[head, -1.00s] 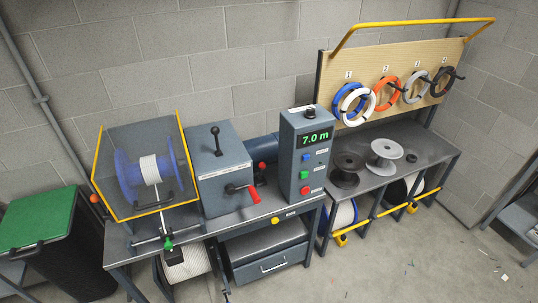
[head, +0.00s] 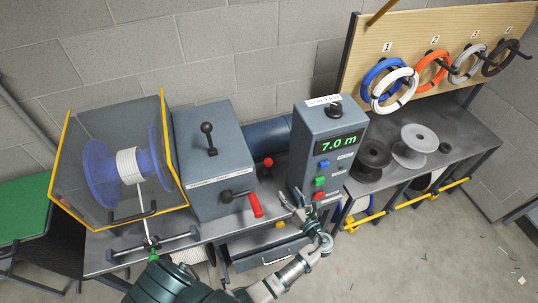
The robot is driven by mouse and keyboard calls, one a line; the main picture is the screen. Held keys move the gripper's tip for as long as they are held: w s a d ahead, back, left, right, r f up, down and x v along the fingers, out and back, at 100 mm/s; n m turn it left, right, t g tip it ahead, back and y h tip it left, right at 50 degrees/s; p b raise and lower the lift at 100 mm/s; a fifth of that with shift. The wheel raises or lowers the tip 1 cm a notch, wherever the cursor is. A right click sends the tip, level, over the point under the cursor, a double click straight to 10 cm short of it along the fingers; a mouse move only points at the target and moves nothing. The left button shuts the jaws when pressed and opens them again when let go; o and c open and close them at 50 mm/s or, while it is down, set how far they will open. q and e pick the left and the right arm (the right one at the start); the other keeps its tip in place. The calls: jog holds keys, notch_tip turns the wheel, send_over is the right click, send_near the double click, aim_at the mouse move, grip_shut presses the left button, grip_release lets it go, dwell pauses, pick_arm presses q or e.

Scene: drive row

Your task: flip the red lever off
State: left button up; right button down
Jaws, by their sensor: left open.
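The red lever (head: 255,205) is on the front of the grey box (head: 210,165). Its red grip points right and slightly down from a dark pivot. My left gripper (head: 292,200) is open and empty, to the right of the lever and apart from it in the picture. Its fingers point up and left, in front of the lower part of the control box. My right gripper is not in view.
A control box (head: 325,135) reading 7.0 m stands just behind my gripper, with blue, green and red buttons. A red-topped knob (head: 267,162) stands behind the lever. Left is a guarded blue spool (head: 105,175); right, a bench holds empty spools (head: 415,143).

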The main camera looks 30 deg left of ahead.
aim_at(270, 165)
pick_arm(q)
jog(key=p+x, duration=0.1)
jog(key=x, duration=1.6)
jog(key=shift+s+a, duration=0.1)
jog(key=shift+s, duration=0.05)
jog(key=shift+d+r, duration=0.1)
jog(key=shift+d, duration=0.15)
jog(key=shift+d, duration=0.1)
jog(key=c, duration=0.3)
grip_shut()
